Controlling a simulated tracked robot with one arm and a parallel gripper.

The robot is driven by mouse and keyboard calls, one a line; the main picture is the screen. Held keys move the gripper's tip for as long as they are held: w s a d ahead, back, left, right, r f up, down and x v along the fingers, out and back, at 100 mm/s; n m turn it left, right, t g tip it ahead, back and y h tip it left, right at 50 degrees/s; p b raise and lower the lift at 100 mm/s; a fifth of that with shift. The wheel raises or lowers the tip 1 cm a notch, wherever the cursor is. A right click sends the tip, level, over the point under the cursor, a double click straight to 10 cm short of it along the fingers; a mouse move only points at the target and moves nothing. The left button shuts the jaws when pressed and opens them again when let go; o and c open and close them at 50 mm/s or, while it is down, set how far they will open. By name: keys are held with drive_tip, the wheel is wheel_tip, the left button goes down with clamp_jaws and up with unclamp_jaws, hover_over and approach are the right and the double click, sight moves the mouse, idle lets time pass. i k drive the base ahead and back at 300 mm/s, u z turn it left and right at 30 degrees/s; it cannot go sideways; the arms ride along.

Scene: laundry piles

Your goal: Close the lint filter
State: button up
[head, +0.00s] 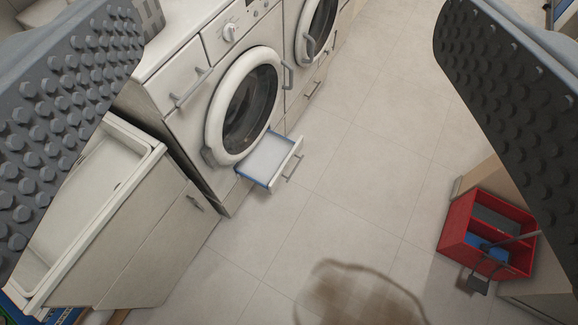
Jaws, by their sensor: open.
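The lint filter (270,160) is a small drawer with a blue rim and a pale inside, low on the front of the white washing machine (190,130). It stands pulled out, with a grey bar handle (294,167) on its front. The machine's round door (243,104) above it is shut. My gripper (290,125) is open, its two studded grey fingers at the left and right edges of the view. Nothing is between the fingers close to the camera, and the filter shows farther off between them.
A white sink cabinet (120,225) stands at the left, beside the machine. A second machine (312,35) stands beyond the first. A red box (462,222) with blue inside sits at the right. The tiled floor (350,200) between them is clear, with a brownish shadowy patch at the bottom.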

sight(266, 165)
drive_tip(key=z, duration=1)
drive_tip(key=i, duration=0.95)
drive_tip(key=u, duration=0.15)
